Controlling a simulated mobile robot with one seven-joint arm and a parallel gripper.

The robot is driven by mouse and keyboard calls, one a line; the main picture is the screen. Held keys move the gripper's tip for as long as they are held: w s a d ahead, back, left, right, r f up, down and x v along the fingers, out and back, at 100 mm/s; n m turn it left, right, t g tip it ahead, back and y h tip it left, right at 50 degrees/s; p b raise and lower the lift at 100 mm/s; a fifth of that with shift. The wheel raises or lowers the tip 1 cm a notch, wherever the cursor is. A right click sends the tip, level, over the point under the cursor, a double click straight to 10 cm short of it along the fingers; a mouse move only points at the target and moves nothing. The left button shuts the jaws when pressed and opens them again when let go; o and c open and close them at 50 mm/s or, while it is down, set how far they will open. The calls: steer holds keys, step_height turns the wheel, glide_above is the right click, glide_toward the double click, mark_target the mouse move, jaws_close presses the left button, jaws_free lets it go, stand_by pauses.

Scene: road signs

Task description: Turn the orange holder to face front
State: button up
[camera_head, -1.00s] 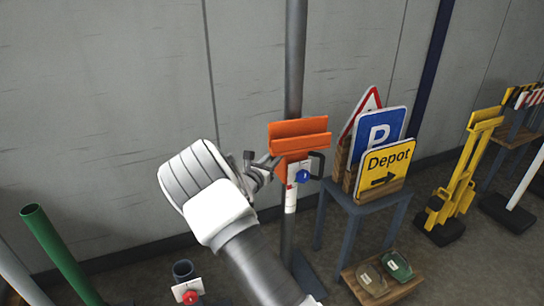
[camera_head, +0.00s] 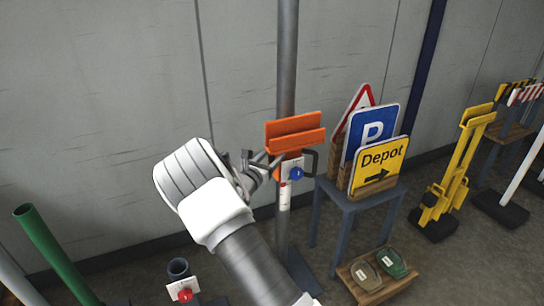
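The orange holder (camera_head: 295,132) is a grooved bracket on a tall grey post (camera_head: 287,60). Its long edges slant up to the right in the picture. Below it are a black handle (camera_head: 311,161), a blue knob (camera_head: 296,173) on a small white plate, and a white sleeve with red marks (camera_head: 284,194). My gripper (camera_head: 262,161) is at the left of the holder's lower part, close to the post. The arm hides part of the gripper, and I cannot tell whether its fingers touch the holder or how far apart they are.
A blue-grey stand (camera_head: 352,200) at right bears a wooden rack with a yellow Depot sign (camera_head: 378,163), a blue P sign (camera_head: 370,132) and a triangle sign. A low wooden tray (camera_head: 372,287) is below. A green pipe (camera_head: 45,245) stands at left. The wall is behind.

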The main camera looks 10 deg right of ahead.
steer(key=shift+a, duration=0.1)
steer(key=shift+s+a, duration=0.4)
steer(key=p+v, duration=0.2)
steer(key=v, duration=1.4)
steer(key=shift+s, duration=0.15)
